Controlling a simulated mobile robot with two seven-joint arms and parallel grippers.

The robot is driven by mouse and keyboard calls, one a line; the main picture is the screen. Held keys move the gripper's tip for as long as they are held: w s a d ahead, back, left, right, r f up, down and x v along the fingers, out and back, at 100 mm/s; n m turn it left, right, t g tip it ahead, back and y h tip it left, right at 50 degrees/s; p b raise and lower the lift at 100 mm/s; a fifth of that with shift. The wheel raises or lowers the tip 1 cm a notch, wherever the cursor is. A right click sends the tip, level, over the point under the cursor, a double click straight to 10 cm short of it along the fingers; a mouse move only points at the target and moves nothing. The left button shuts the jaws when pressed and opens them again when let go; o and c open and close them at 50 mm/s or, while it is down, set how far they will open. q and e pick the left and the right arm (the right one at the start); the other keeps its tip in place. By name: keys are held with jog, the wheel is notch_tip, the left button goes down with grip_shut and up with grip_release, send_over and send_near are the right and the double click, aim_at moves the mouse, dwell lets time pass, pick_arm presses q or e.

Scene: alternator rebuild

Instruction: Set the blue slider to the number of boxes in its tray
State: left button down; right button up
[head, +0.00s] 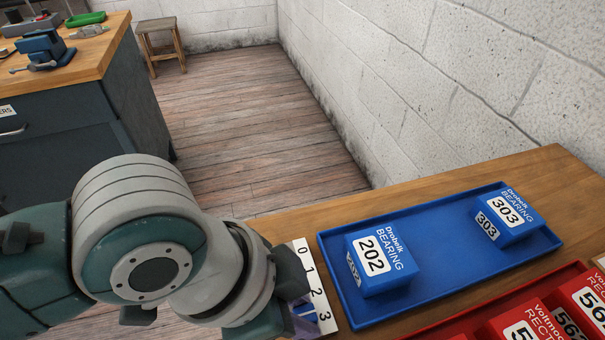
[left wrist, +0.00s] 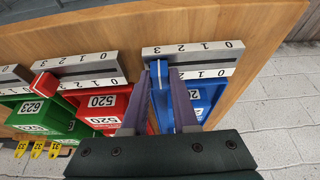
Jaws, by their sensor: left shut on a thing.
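The blue tray (head: 440,228) lies on the wooden bench with two blue bearing boxes in it, a 202 box (head: 396,278) near the left end and a 303 box (head: 490,232) near the far right. A number strip (head: 316,283) marked 0 to 3 runs along the tray's left end. My left gripper (left wrist: 163,68) is at that strip, its purple fingers shut on the blue slider (left wrist: 161,98), around the 2 and 3 marks. The fingers hide part of the scale, so the slider's exact mark is unclear. My right gripper is not visible.
A red tray (head: 470,320) with several red boxes lies beside the blue one. In the left wrist view, a red slider (left wrist: 44,84) and a green tray with a 623 box (left wrist: 32,108) are at left. Another bench (head: 85,75) stands far left, with a stool (head: 160,42) behind.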

pick_arm(q)
jog(key=w, duration=0.1)
jog(key=w+a, duration=0.1)
jog(key=shift+w+b, duration=0.3)
jog(key=shift+w, duration=0.1)
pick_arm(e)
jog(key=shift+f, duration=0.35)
pick_arm(q)
jog(key=c, duration=0.7)
grip_release()
jog(key=shift+d, duration=0.1)
jog(key=p+v, duration=0.2)
jog(key=v, duration=0.8)
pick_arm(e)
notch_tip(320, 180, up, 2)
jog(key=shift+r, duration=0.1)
